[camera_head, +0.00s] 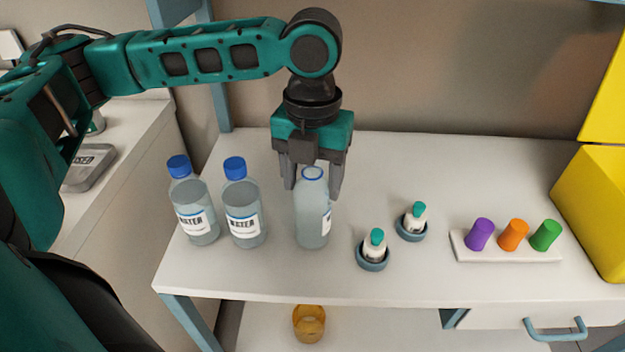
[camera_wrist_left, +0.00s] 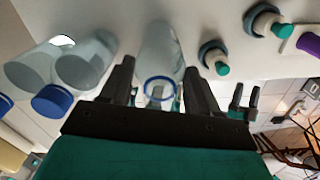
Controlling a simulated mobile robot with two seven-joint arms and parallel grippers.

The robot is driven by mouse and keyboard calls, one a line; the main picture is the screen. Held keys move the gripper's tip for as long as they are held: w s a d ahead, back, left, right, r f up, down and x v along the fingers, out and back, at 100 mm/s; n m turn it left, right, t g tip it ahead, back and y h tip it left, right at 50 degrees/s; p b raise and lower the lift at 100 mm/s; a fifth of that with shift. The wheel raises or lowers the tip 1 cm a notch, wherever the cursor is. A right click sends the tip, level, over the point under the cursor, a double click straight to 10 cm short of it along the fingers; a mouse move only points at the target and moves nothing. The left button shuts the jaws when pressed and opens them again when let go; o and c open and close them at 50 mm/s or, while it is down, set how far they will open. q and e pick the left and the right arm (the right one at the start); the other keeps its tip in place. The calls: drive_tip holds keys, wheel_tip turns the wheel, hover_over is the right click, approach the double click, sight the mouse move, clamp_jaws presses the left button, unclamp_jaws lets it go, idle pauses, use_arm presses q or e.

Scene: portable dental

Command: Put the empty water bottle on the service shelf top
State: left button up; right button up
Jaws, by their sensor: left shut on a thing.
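The uncapped water bottle (camera_head: 312,225) stands upright on the white shelf top (camera_head: 400,284), its open mouth ringed in blue. My left gripper (camera_head: 313,190) points down from above and is shut on this bottle near its shoulder. In the left wrist view the bottle (camera_wrist_left: 160,55) lies between the two fingers of the left gripper (camera_wrist_left: 160,80). Whether the bottle rests on the surface or hangs just above it, I cannot tell.
Two blue-capped water bottles (camera_head: 194,208) (camera_head: 242,210) stand to the left. Two teal-topped vials (camera_head: 375,248) (camera_head: 413,220) sit in round holders to the right. A rack (camera_head: 505,252) holds purple, orange and green pieces. A yellow box (camera_head: 590,210) stands far right. An amber cup (camera_head: 309,324) is below.

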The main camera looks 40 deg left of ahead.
drive_tip(key=shift+w+a+r, duration=0.15)
drive_tip(key=shift+w+r, duration=0.05)
drive_tip(key=shift+r, duration=0.15)
use_arm(q)
drive_tip(key=shift+f, duration=0.15)
drive_tip(key=o, duration=1.3)
drive_tip(key=shift+o, duration=0.2)
use_arm(e)
drive_tip(key=shift+f, duration=0.15)
drive_tip(key=shift+s, duration=0.1)
use_arm(q)
wheel_tip(320, 180, up, 12)
drive_tip(key=p, duration=0.3)
use_arm(e)
drive_tip(key=shift+s+d+r, duration=0.35)
drive_tip(key=shift+d+r, duration=0.2)
drive_tip(key=shift+d, duration=0.2)
drive_tip(key=shift+h, duration=0.3)
